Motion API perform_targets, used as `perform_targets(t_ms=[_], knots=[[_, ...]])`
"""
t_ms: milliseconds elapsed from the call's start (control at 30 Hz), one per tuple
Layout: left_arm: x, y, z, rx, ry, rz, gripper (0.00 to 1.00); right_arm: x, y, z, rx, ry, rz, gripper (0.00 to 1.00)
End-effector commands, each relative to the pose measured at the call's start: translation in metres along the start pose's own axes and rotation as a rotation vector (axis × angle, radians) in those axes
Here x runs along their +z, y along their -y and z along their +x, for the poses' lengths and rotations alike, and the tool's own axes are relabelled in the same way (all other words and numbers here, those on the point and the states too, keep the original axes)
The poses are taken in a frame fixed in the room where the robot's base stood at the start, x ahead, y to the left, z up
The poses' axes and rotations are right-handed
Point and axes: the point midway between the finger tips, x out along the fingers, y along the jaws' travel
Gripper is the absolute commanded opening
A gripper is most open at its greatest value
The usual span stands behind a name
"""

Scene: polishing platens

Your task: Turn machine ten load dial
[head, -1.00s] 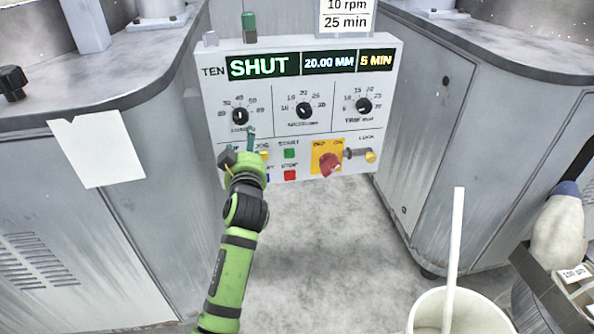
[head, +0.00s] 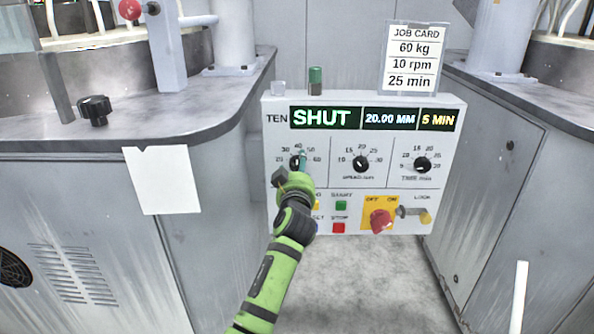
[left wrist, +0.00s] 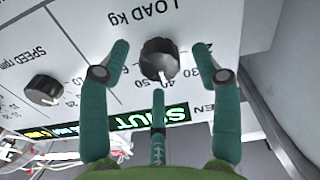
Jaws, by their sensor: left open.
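The machine ten panel (head: 450,150) carries three black dials. The load dial (head: 295,163) is the leftmost, partly hidden by my left gripper (head: 302,160) in the head view. In the left wrist view, upside down, the load dial (left wrist: 158,56) sits between the spread green fingers of my left gripper (left wrist: 160,66). One finger is on each side and a third is by the display side. The fingers are open, with visible gaps to the knob. My right gripper is not in view.
The speed dial (head: 361,163) and time dial (head: 422,164) are to the right. Below are the green start button (head: 341,205), red stop button (head: 338,228) and red off/on switch (head: 381,221). The job card (head: 412,60) reads 60 kg, 10 rpm, 25 min. The display (head: 325,118) reads SHUT.

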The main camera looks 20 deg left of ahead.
Motion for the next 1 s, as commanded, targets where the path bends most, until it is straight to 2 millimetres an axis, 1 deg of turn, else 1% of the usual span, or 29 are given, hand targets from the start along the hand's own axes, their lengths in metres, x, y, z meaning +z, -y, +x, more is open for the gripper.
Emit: perform_targets(t_ms=[33, 67, 100, 133, 167, 433, 600, 767, 1000], knots=[[0.000, 0.000, 0.000, 0.000, 0.000, 0.000, 0.52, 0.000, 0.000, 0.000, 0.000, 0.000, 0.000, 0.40], [0.000, 0.000, 0.000, 0.000, 0.000, 0.000, 0.40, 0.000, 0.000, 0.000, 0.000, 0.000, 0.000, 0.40], [0.000, 0.000, 0.000, 0.000, 0.000, 0.000, 0.24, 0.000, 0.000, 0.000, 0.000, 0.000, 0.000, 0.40], [0.000, 0.000, 0.000, 0.000, 0.000, 0.001, 0.12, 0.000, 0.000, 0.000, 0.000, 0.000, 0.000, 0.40], [0.000, 0.000, 0.000, 0.000, 0.000, 0.001, 0.08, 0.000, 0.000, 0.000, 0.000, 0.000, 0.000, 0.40], [-0.001, 0.000, 0.000, 0.000, -0.001, 0.011, 0.08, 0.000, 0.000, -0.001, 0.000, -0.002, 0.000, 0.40], [-0.001, 0.000, 0.000, 0.000, -0.001, 0.060, 0.08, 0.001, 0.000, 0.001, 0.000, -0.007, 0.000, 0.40], [-0.002, 0.000, 0.000, 0.000, -0.001, 0.155, 0.08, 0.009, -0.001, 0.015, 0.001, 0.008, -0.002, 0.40], [-0.003, -0.001, 0.000, 0.000, -0.002, 0.368, 0.08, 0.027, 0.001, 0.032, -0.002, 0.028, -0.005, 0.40]])
